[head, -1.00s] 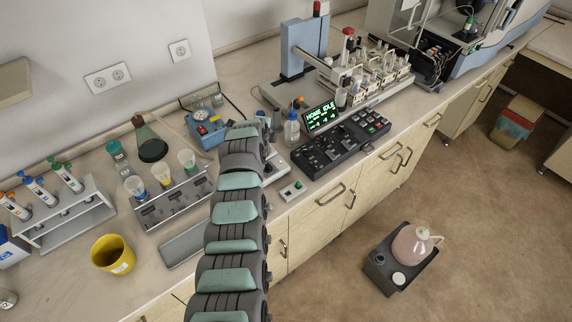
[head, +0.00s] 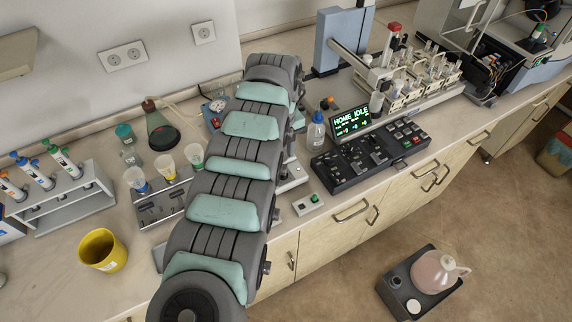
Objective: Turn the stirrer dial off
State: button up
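My segmented grey and green arm crosses the middle of the head view from the bottom and bends over at its far end. My gripper is not visible; the arm's far end hides it. A pale, low device (head: 293,177) shows partly at the arm's right edge, mostly covered; I cannot tell whether it is the stirrer. A blue box with a gauge and a red knob (head: 215,108) is partly behind the arm on its left. I cannot make out the stirrer dial for certain.
A black control panel (head: 350,172) with a green-lit display (head: 351,118) and a blue-capped bottle (head: 316,133) stand right of the arm. A small switch box (head: 308,204) sits near the bench edge. Left are cups in a rack (head: 160,208), a yellow beaker (head: 102,251) and a tube rack (head: 70,208).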

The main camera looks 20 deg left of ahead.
aim_at(283, 171)
notch_tip(283, 171, down, 7)
jog(key=shift+d+f, duration=0.1)
jog(key=shift+f, duration=0.4)
grip_shut()
dwell(0.4)
